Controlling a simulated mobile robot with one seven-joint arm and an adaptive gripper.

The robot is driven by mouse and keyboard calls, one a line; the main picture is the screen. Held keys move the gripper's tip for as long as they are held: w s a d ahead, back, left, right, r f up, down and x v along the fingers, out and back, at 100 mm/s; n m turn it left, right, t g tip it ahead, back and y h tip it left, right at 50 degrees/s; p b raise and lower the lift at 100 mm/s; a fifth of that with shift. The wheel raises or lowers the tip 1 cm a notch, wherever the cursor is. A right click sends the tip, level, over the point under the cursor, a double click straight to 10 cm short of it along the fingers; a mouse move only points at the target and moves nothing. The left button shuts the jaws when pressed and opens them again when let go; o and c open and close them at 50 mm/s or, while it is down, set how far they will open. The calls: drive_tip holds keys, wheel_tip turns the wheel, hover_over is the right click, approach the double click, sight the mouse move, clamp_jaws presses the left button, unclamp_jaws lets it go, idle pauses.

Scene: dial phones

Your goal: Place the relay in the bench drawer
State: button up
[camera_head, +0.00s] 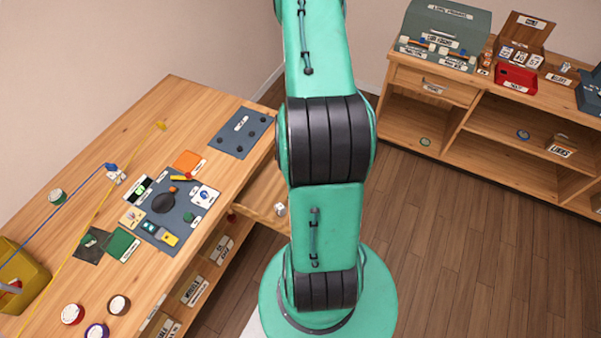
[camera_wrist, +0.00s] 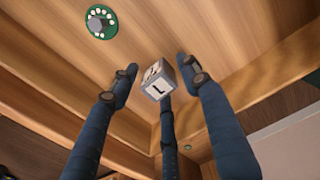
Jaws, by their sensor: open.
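A small grey-white cube with printed labels, which looks like the relay (camera_wrist: 159,78), is between my spread fingertips in the wrist view. My gripper (camera_wrist: 158,72) is open, with one finger at each side and a third below the cube. I cannot tell whether any finger touches the cube. The bare wood of the open bench drawer (camera_head: 262,190) shows at the bench's right side in the head view, partly hidden by my arm. A small white block (camera_head: 280,209) at the drawer's front looks like the same relay. My gripper is hidden in the head view.
A green round dial (camera_wrist: 98,22) lies on wood at the upper left of the wrist view. The bench (camera_head: 100,150) carries a grey mat with phone parts, several jars and a yellow bin (camera_head: 22,280). A shelf unit (camera_head: 470,110) stands at right.

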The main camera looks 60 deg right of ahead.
wheel_tip(320, 180, up, 12)
drive_tip(key=p, duration=0.2)
idle(0.4)
idle(0.8)
drive_tip(key=w+a+r+n+t, duration=0.1)
drive_tip(key=w+a+r+n, duration=0.2)
drive_tip(key=w+a+r, duration=0.5)
drive_tip(key=w+a+r+n+h, duration=0.15)
drive_tip(key=a+r, duration=0.35)
drive_tip(key=r, duration=0.6)
drive_tip(key=w+a+r+n+t, duration=0.1)
drive_tip(key=w+a+r+n, duration=0.4)
drive_tip(key=r, duration=0.5)
drive_tip(key=s+a+r+n+t, duration=0.2)
drive_tip(key=a+r+n, duration=0.1)
drive_tip(key=a+r, duration=1.05)
drive_tip(key=s+a+r+n, duration=0.2)
drive_tip(key=s+a, duration=0.3)
drive_tip(key=a, duration=0.1)
drive_tip(key=s+a+r+n+t+y, duration=0.1)
drive_tip(key=s+a+r+n, duration=0.2)
drive_tip(key=a, duration=0.4)
drive_tip(key=shift+s+a+t, duration=0.25)
drive_tip(key=shift+s+t, duration=0.05)
drive_tip(key=shift+s, duration=0.55)
